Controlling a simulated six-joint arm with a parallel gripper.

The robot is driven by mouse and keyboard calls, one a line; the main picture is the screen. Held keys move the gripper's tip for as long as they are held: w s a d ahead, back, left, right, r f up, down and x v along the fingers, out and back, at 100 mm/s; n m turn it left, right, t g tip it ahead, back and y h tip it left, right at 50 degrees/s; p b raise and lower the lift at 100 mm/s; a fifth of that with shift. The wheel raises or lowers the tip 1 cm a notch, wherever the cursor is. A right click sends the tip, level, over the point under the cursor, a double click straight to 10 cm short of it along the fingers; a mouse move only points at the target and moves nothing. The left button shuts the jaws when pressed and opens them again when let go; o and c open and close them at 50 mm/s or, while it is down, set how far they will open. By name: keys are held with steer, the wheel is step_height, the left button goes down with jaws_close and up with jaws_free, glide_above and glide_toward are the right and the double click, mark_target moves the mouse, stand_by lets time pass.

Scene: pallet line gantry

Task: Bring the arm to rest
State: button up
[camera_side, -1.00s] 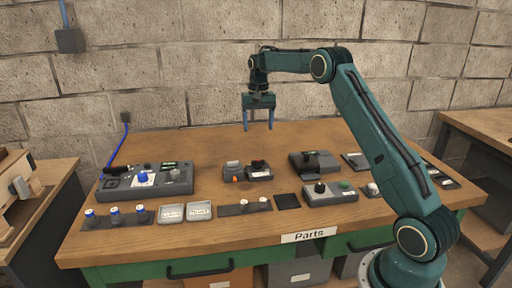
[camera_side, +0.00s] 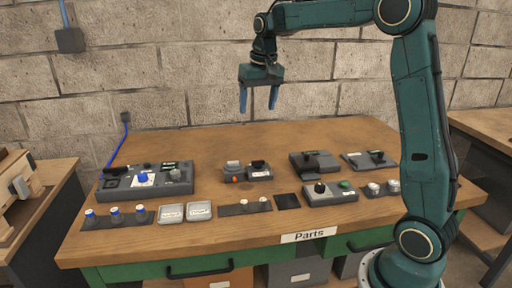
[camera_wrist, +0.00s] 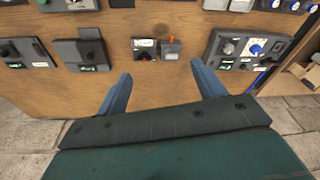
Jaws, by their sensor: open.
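My gripper (camera_side: 258,98) hangs in the air above the back part of the wooden table (camera_side: 250,145), with its blue fingers pointing down. The fingers are apart and nothing is between them.
On the table stand a grey control panel (camera_side: 147,181) at the left, a small switch box (camera_side: 248,171) in the middle and a dark joystick box (camera_side: 314,162) at the right. A block wall (camera_side: 200,80) stands behind.

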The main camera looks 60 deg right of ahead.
steer(key=s+a+r+n+t, duration=0.1)
steer(key=s+a+r+n, duration=0.1)
steer(key=s+a, duration=0.4)
steer(key=s+a+r+n+t, duration=0.1)
steer(key=s+a, duration=0.3)
steer(key=s, duration=0.4)
steer(key=s+a+f+n, duration=0.1)
steer(key=s+a+f, duration=0.1)
steer(key=s, duration=0.4)
steer(key=s+a+f+n+t, duration=0.1)
steer(key=s+a+f+n, duration=0.1)
steer(key=s, duration=0.5)
steer(key=shift+s+f+t+y, duration=0.2)
steer(key=shift+f+t+y, duration=0.1)
steer(key=shift+f, duration=0.4)
